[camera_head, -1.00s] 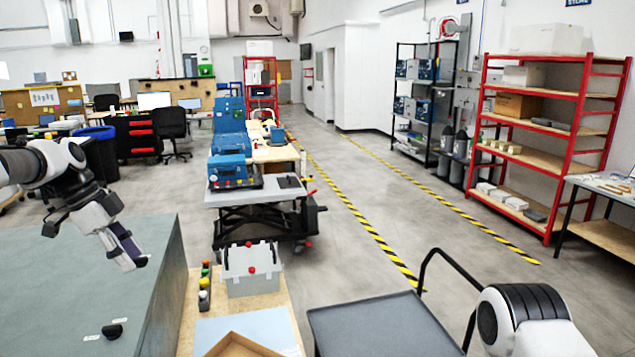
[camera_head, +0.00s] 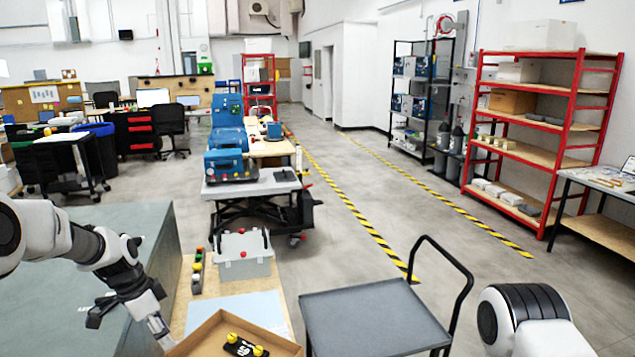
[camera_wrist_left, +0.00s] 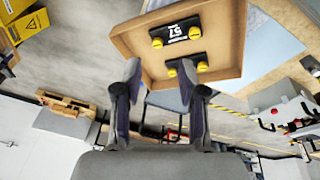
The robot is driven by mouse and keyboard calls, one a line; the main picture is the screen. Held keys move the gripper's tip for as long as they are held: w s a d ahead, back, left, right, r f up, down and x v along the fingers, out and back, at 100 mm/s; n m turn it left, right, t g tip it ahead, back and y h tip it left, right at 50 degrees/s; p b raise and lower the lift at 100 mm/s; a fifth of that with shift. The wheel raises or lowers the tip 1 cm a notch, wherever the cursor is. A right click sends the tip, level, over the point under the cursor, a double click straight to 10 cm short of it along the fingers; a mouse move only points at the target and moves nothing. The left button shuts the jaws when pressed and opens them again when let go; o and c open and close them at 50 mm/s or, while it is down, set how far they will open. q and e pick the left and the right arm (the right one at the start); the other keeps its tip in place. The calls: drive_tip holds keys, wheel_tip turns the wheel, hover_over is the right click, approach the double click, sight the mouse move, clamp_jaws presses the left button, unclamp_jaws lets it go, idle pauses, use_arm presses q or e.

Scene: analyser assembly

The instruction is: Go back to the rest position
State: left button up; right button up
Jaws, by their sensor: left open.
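My left gripper (camera_head: 158,328) is low in the head view, beside the left edge of a shallow wooden tray (camera_head: 192,346). In the left wrist view its two fingers (camera_wrist_left: 160,82) stand apart with nothing between them. The tray (camera_wrist_left: 138,42) shows beyond the fingertips; I cannot tell whether they touch it. A black part with yellow knobs (camera_head: 244,347) lies in the tray. The wrist view shows two such black pieces (camera_wrist_left: 176,32). My right arm shows at the lower right, but its gripper is outside the view.
A grey-green surface (camera_head: 75,235) lies left of the wooden bench. A grey box (camera_head: 244,265) and a row of coloured buttons (camera_head: 197,270) stand behind the tray. A grey cart (camera_head: 365,318) with a black handle stands right. The striped floor aisle is clear.

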use_arm(q)
drive_tip(key=s+d+f+n+y+b, duration=0.1)
drive_tip(key=s+d+f+n+b, duration=0.1)
drive_tip(key=s+f, duration=0.5)
drive_tip(key=s+d+f+n+b, duration=0.15)
drive_tip(key=s+f, duration=0.25)
drive_tip(key=f, duration=0.7)
drive_tip(key=s+d+f+n+y+b, duration=0.15)
drive_tip(key=s+f, duration=0.35)
drive_tip(key=f, duration=0.5)
drive_tip(key=s+d+f+n+b, duration=0.1)
drive_tip(key=s+f+n+b, duration=0.1)
drive_tip(key=s, duration=0.8)
drive_tip(key=s+d+f+n+b, duration=0.1)
drive_tip(key=s+f+n+b, duration=0.2)
drive_tip(key=s, duration=0.8)
wheel_tip(320, 180, down, 2)
drive_tip(key=shift+d+f+n+g, duration=0.1)
drive_tip(key=shift+d+n+g, duration=0.1)
drive_tip(key=shift+n+g, duration=0.25)
